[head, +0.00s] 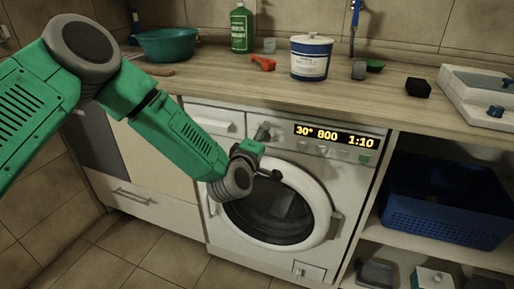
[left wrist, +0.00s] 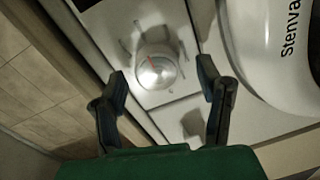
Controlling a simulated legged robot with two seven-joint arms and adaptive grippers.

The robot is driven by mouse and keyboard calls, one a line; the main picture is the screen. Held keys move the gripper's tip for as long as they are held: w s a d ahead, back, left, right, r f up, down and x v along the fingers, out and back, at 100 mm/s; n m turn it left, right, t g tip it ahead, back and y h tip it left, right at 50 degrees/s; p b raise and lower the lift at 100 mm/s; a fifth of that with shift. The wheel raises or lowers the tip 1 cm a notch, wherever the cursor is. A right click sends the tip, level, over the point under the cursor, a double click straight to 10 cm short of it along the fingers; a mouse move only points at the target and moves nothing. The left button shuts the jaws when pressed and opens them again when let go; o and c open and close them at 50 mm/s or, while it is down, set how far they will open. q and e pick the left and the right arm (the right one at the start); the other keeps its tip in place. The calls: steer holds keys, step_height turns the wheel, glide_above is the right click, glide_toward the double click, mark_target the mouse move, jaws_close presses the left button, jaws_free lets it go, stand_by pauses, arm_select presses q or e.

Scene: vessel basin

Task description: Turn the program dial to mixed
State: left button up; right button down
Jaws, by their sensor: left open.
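The washing machine (head: 214,131) stands under the counter, its lit display (head: 336,136) reading "30° 800 1:10". The program dial (left wrist: 155,72) is a round silver knob with a small red mark near its upper edge, ringed by dark marks on the white panel. In the head view the dial (head: 262,133) is small and partly hidden by my left gripper (head: 268,168). In the left wrist view the fingers of my left gripper (left wrist: 162,80) are spread, with the dial showing between and beyond the fingertips. I cannot tell whether they touch it. My right gripper is out of view.
The round door (head: 325,205) of the machine is below the panel. A blue basket (head: 440,220) sits on the shelf to the right. On the counter are a green bowl (head: 167,44), a green bottle (head: 241,28), a white and blue tub (head: 311,58) and an orange item (head: 263,63).

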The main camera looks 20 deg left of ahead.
arm_select(q)
steer(key=s, duration=1.1)
steer(key=shift+a+r, duration=0.25)
steer(key=shift+r, duration=0.05)
steer(key=shift+f, duration=0.1)
steer(key=s+d+f+m+g+h+p, duration=0.1)
steer(key=s+f+m+g+h+p, duration=0.1)
steer(key=s+f+m+g, duration=1.05)
steer(key=s+a+f+m+g+y, duration=0.1)
steer(key=s+a+f, duration=0.2)
steer(key=s, duration=0.4)
steer(key=s+a+f+m+g+p, duration=0.1)
steer(key=s+a+f, duration=0.2)
steer(key=s, duration=0.5)
steer(key=s+a+f+m+g+y, duration=0.1)
steer(key=s+a+f+g, duration=0.1)
steer(key=s, duration=0.5)
step_height(320, 180, down, 2)
steer(key=shift+s+a+f+y, duration=0.1)
steer(key=shift+s+a+y, duration=0.2)
steer(key=shift+a, duration=0.2)
